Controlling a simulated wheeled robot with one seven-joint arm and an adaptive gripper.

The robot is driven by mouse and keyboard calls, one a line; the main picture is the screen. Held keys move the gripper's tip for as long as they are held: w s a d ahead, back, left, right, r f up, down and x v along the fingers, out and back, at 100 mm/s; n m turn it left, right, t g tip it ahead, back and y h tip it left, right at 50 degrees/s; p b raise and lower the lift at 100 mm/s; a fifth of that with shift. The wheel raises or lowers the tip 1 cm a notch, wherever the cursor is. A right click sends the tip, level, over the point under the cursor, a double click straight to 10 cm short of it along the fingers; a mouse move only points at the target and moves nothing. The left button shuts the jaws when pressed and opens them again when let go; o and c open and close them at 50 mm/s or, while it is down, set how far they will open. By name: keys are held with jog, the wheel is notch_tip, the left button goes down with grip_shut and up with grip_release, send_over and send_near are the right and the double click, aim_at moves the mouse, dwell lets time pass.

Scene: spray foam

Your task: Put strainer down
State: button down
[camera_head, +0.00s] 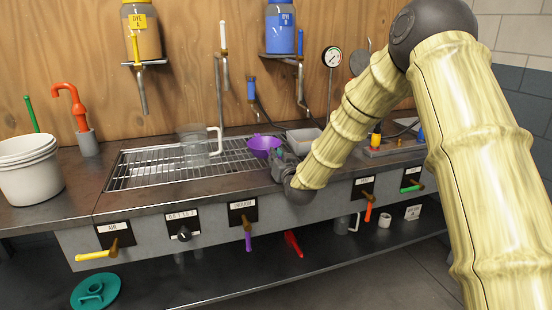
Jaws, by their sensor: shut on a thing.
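A purple bowl-shaped strainer (263,145) is over the right part of the metal grate, near the bench's middle. My gripper (277,157) reaches in from the right, low over the bench's front edge, and is shut on the strainer at its right side. The fingers are small and dark here, so their exact grip is hard to see. I cannot tell whether the strainer touches the grate or hangs just above it.
A clear jug (195,148) stands on the metal grate (135,170), left of the strainer. A grey tray (303,140) is close behind my gripper. White buckets (28,170) stand at the left. The grate's left part is clear. Levers (247,230) stick out along the front panel.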

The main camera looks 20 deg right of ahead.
jog(key=shift+f, duration=0.2)
jog(key=c, duration=1.5)
grip_release()
jog(key=shift+o, duration=0.2)
jog(key=shift+r, duration=0.15)
